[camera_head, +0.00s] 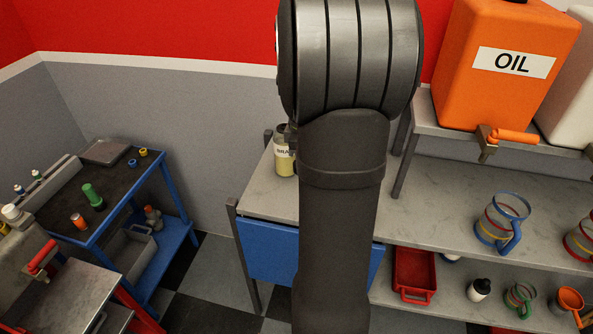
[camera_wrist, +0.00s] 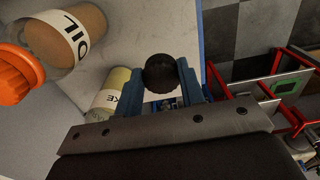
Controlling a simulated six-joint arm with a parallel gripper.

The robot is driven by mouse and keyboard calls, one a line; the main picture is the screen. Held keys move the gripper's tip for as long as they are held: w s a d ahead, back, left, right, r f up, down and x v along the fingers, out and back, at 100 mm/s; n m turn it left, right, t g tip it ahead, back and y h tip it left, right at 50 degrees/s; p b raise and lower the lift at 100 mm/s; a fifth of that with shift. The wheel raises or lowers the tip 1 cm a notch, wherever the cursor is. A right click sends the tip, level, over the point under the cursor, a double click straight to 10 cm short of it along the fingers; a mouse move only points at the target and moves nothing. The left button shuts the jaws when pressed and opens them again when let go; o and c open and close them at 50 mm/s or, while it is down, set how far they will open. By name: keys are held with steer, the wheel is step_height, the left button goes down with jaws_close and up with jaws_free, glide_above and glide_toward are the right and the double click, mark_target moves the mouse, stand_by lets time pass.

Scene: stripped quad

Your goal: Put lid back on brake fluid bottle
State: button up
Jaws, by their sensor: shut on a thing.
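The brake fluid bottle (camera_head: 284,161), pale yellow with a label partly reading "BRA", stands on the grey workbench just left of my arm. It also shows in the wrist view (camera_wrist: 110,92), left of my fingers, its label ending in "KE". My gripper (camera_wrist: 161,76) is shut on a round black lid (camera_wrist: 160,73), held between the blue fingertips. The lid appears apart from the bottle, to its right in the wrist view. In the head view my arm hides the gripper and the lid, and the bottle's right side is partly covered.
An oil bottle (camera_wrist: 70,32) with an orange cap (camera_wrist: 18,75) is close by at left in the wrist view. A large orange oil container (camera_head: 505,90) stands on a raised shelf at right. A blue tool cart (camera_head: 160,180) is at left. Measuring jugs (camera_head: 500,222) stand on the bench.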

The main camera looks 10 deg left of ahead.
steer(key=w+a+r+n, duration=0.1)
steer(key=w+a+r, duration=0.7)
steer(key=w+r, duration=0.4)
steer(key=shift+s+d+f, duration=0.1)
steer(key=shift+f, duration=1.6)
steer(key=shift+s+d+f, duration=0.1)
steer(key=shift+f, duration=1.6)
steer(key=shift+f, duration=0.15)
steer(key=o, duration=1.5)
step_height(320, 180, up, 7)
